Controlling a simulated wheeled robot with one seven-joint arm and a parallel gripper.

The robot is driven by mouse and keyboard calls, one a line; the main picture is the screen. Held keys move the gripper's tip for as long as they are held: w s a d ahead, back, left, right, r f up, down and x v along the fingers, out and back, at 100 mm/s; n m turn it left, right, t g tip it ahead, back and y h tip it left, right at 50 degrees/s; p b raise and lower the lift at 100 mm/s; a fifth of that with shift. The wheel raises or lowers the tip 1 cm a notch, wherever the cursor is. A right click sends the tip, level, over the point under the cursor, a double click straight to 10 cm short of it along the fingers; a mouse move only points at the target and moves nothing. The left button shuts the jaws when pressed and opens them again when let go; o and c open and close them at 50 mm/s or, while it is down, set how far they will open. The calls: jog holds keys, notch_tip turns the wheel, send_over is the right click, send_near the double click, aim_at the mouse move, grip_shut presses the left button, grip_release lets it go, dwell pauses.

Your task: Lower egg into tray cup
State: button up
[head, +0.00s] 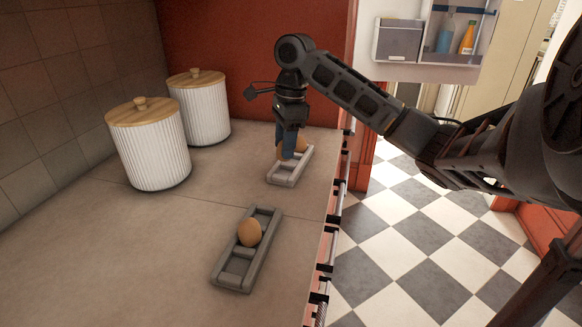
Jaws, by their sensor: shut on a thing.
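My gripper (287,152) points down over the far grey tray (287,180) and is shut on an egg that its fingers mostly hide. Brown egg shell (301,145) shows just right of the fingers, at the tray's far end. I cannot tell whether this is the held egg or another one, or whether the held egg touches a cup. The near end of the far tray is empty. A second grey tray (233,281) lies nearer on the counter, with a brown egg (249,233) in its middle part.
Two white ribbed canisters with wooden lids, one nearer (150,150) and one farther (207,112), stand left of the trays. The counter (110,240) is clear between the canisters and the near tray. Its right edge drops to a checkered floor (420,240).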

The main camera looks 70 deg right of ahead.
jog(key=shift+f+b, duration=0.6)
jog(key=shift+f, duration=1.45)
dwell(1.0)
jog(key=o, duration=1.1)
jog(key=shift+o, duration=0.2)
jog(key=shift+s+d+r+p, duration=0.1)
jog(key=shift+s+r+p, duration=0.1)
jog(key=shift+r, duration=1.1)
jog(key=shift+s+d+r+p, duration=0.1)
jog(key=shift+r+p, duration=0.15)
jog(key=shift+r, duration=1)
jog(key=shift+s+d+r+p, duration=0.1)
jog(key=shift+r+p, duration=0.1)
jog(key=shift+r, duration=1.1)
